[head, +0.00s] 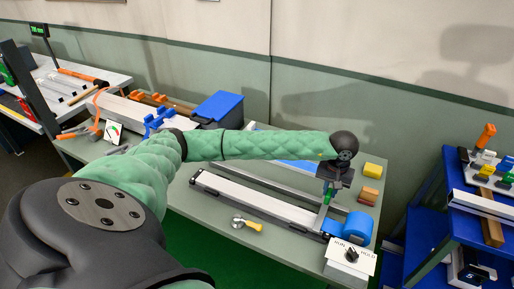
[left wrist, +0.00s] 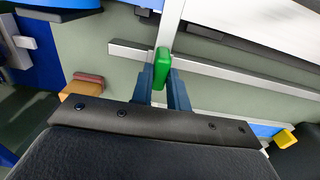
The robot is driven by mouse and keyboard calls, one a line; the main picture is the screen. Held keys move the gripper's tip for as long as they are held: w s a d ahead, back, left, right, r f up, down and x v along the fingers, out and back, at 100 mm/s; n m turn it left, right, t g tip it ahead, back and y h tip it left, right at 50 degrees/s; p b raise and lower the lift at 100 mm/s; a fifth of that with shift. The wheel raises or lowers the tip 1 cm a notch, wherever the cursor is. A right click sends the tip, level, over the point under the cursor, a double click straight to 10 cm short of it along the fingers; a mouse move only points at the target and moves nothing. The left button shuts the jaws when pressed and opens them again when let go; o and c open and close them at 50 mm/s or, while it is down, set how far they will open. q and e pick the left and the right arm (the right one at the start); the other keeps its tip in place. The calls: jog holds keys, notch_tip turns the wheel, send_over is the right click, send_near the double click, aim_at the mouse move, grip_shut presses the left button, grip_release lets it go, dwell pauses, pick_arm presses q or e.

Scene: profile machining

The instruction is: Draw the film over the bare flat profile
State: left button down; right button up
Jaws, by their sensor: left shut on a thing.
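The flat profile (head: 255,198) lies along the bench, pale on top, with no blue film visible on the part I can see. A blue film roll (head: 357,226) sits at its right end; blue also shows at the top left of the left wrist view. My left gripper (head: 328,190) is above the right end of the profile, beside the roll. In the left wrist view my left gripper (left wrist: 163,85) is shut on a green handle (left wrist: 162,65), which stands over a grey bar (left wrist: 225,72). Where the handle joins below is unclear. My right gripper is out of view.
A RUN/HOLD switch box (head: 350,258) stands at the bench's front right corner. A yellow-handled roller (head: 247,223) lies in front of the profile. Yellow (head: 375,170) and brown (head: 368,196) blocks sit at the right edge.

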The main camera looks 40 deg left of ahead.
pick_arm(q)
jog(key=shift+a, duration=0.1)
jog(key=shift+s+a+f+b, duration=0.15)
jog(key=shift+a+b, duration=0.15)
jog(key=shift+a, duration=0.05)
jog(key=shift+s+a+b, duration=0.2)
jog(key=shift+a+b, duration=0.15)
jog(key=shift+a, duration=0.3)
jog(key=shift+s+a+b, duration=0.2)
jog(key=shift+a+b, duration=0.1)
jog(key=shift+a, duration=0.4)
jog(key=shift+s+a+b, duration=0.2)
jog(key=shift+a+b, duration=0.15)
jog(key=shift+a, duration=0.3)
jog(key=shift+s+a+b, duration=0.15)
jog(key=shift+a+b, duration=0.2)
jog(key=shift+a, duration=0.15)
jog(key=shift+s+a+b, duration=0.3)
jog(key=shift+a+b, duration=0.15)
jog(key=shift+a, duration=0.5)
jog(key=shift+s+a+b, duration=0.25)
jog(key=shift+a+b, duration=0.2)
jog(key=shift+a, duration=0.5)
